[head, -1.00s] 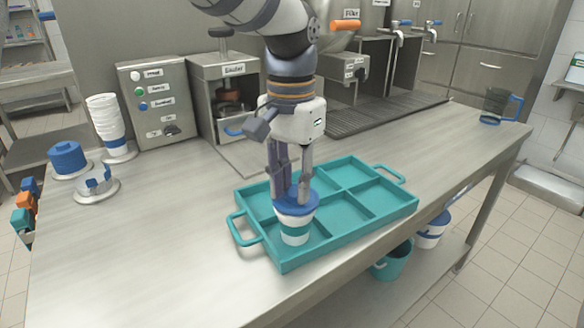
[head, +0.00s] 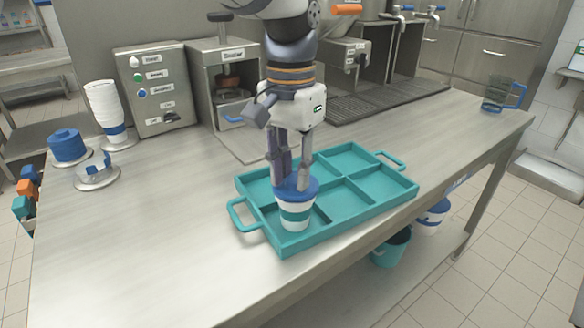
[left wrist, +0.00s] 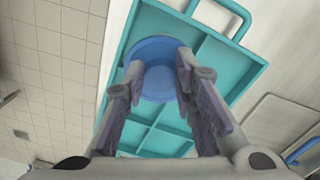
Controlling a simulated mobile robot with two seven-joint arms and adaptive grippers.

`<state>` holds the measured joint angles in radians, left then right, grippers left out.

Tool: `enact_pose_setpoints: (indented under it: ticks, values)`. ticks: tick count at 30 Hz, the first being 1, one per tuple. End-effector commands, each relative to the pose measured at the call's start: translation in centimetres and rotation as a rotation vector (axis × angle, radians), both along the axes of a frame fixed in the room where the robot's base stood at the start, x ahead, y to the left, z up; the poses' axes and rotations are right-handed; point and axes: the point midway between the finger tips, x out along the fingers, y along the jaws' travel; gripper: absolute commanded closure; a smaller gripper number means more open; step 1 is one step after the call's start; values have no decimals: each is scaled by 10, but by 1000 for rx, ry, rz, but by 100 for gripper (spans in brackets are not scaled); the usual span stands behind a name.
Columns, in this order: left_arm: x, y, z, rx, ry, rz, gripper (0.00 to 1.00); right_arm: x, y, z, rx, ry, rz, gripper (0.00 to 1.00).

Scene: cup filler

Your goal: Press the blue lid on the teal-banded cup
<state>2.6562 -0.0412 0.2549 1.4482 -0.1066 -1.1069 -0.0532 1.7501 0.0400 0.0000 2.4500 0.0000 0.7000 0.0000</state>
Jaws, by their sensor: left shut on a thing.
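The teal-banded cup (head: 295,213) stands upright in the front left compartment of the teal tray (head: 266,232). The blue lid (head: 309,189) lies flat over the cup's mouth, and I see no clear gap between them. Whether it is fully seated I cannot tell. My left gripper (head: 291,184) points straight down over the cup, its fingers closed on the lid's upper part. In the left wrist view the lid (left wrist: 158,62) lies between the fingertips (left wrist: 159,62) and hides the cup. My right gripper is in neither view.
A stack of cups (head: 104,108), a stack of blue lids (head: 68,147) and a metal stand (head: 96,173) are at the left. Machines line the back. A clear jug (head: 503,93) stands at the far right. The counter left of the tray is clear.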

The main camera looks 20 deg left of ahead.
Motion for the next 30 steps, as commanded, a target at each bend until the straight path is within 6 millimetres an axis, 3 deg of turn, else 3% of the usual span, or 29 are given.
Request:
enact_pose_setpoints:
  ticks: [24,25,27,28,30]
  values:
    - [0,0,-7,0,0,0,89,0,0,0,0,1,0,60]
    - [0,0,-7,0,0,0,73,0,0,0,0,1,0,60]
    - [0,0,-7,0,1,0,57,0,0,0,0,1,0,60]
    - [0,0,-7,0,1,0,52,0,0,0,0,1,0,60]
    - [0,0,-7,0,0,0,52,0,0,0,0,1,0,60]
